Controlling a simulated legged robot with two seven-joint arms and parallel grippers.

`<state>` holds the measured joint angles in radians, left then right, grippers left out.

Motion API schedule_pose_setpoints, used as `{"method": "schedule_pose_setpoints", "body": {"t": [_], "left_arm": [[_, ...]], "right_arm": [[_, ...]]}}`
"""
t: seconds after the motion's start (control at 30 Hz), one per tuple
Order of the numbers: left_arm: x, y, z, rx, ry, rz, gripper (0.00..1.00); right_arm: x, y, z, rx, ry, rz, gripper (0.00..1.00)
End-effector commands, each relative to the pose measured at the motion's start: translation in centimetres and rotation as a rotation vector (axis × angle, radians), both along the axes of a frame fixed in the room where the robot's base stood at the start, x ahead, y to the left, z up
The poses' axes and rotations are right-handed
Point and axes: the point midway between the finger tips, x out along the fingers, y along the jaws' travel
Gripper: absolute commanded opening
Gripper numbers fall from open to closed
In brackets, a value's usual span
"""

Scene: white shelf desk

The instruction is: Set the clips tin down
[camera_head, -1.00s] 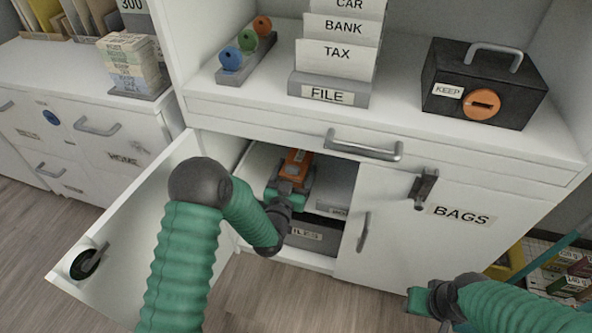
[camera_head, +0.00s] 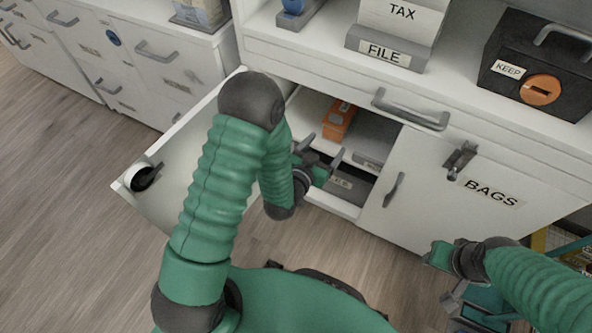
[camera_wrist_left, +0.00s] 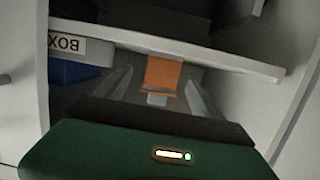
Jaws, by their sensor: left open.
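The orange clips tin (camera_head: 339,119) rests on the white inner shelf (camera_head: 316,109) of the open cupboard. My left gripper (camera_head: 321,152) is open and empty at the cupboard's front, apart from the tin. In the left wrist view the tin (camera_wrist_left: 163,74) shows beyond and between the spread fingers, with a gap before it. My right gripper (camera_head: 438,256) is at the lower right, in front of the BAGS door; its fingers do not show clearly.
The open cupboard door (camera_head: 185,170) stands left of my left arm. The closed BAGS door (camera_head: 440,190) is on the right. A grey box (camera_head: 347,186) sits below the inner shelf. The FILE holder (camera_head: 385,50) and black KEEP box (camera_head: 530,70) stand on top.

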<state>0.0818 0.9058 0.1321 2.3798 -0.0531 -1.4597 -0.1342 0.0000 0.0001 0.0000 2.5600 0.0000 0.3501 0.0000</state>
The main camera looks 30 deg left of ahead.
Motion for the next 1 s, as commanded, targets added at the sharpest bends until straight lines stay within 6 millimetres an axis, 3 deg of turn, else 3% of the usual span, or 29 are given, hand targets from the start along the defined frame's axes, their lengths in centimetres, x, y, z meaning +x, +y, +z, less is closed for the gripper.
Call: {"method": "schedule_pose_setpoints", "body": {"t": [0.07,0.17,0.4,0.5,0.63,0.83,0.9,1.0], "left_arm": [[-0.2,0.3,0.6,0.025,0.156,-0.012,0.78],[-2.9,1.1,0.7,0.049,0.403,-0.007,0.78],[-15.0,3.2,2.9,0.043,0.924,0.064,0.78],[-18.6,3.4,3.8,0.034,1.041,0.08,0.78],[-20.2,3.4,4.0,0.029,1.096,0.087,0.78],[-20.2,3.4,4.2,0.029,1.097,0.087,0.78],[-20.2,3.4,5.5,0.029,1.097,0.087,0.78],[-20.2,3.4,5.3,0.03,1.096,0.086,0.65]], "right_arm": [[0.0,0.0,0.0,0.0,0.0,0.0,0.39],[0.0,0.0,0.0,0.0,0.0,0.0,0.39],[0.0,0.0,0.0,0.0,0.0,0.0,0.39],[0.0,0.0,0.0,0.0,0.0,0.0,0.39],[0.0,0.0,0.0,0.0,0.0,0.0,0.39],[0.0,0.0,0.2,0.0,0.0,0.0,0.39],[0.0,0.0,1.5,0.0,0.0,0.0,0.39],[0.0,0.0,1.3,0.0,-0.001,0.0,0.39]]}}
